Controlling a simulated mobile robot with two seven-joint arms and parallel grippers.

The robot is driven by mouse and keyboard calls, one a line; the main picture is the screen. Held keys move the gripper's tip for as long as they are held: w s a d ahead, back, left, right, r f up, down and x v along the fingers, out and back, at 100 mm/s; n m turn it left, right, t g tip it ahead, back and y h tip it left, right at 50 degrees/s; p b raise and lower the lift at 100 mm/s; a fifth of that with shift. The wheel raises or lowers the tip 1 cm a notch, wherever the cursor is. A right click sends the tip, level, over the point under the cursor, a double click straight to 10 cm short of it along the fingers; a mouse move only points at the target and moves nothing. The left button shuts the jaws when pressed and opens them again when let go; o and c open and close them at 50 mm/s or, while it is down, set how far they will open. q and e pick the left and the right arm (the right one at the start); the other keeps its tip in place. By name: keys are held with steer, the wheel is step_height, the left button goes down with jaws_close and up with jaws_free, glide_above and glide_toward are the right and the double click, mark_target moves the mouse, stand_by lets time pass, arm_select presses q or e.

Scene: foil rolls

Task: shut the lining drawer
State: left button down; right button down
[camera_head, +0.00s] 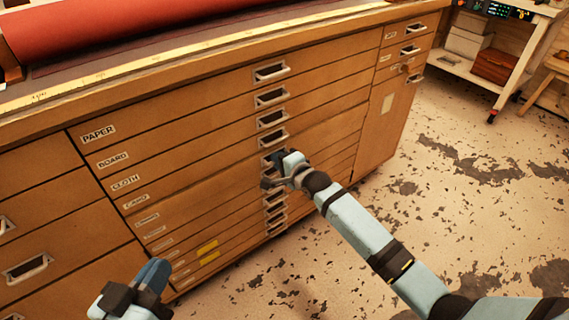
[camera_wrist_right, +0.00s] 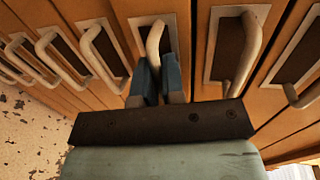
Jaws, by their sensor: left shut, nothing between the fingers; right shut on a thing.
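The wooden drawer cabinet (camera_head: 215,145) has a column of shallow drawers with metal handles and labels. I can read PAPER (camera_head: 98,133), BOARD (camera_head: 112,159) and CLOTH (camera_head: 125,182). The labels below are too small to read, so I cannot tell which drawer is the lining one. My right gripper (camera_head: 273,172) is at the handle column below the upper handles. In the right wrist view its fingers (camera_wrist_right: 158,85) are shut on a drawer handle (camera_wrist_right: 155,42). I cannot tell how far that drawer stands out. My left gripper (camera_head: 155,275) is shut and empty, low at the front left, apart from the cabinet.
A red roll (camera_head: 110,25) lies on the cabinet top beside a yellow ruler strip (camera_head: 130,68). More handles flank the held one in the wrist view. A white cart (camera_head: 480,75) with boxes stands at the upper right. The speckled floor (camera_head: 460,190) is clear on the right.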

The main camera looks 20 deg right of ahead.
steer(key=shift+w+a, duration=0.2)
steer(key=shift+w, duration=0.25)
steer(key=shift+r, duration=0.1)
steer(key=c, duration=1.3)
jaws_free()
steer(key=shift+w, duration=0.1)
arm_select(q)
steer(key=shift+s+d, duration=0.1)
steer(key=shift+r, duration=0.1)
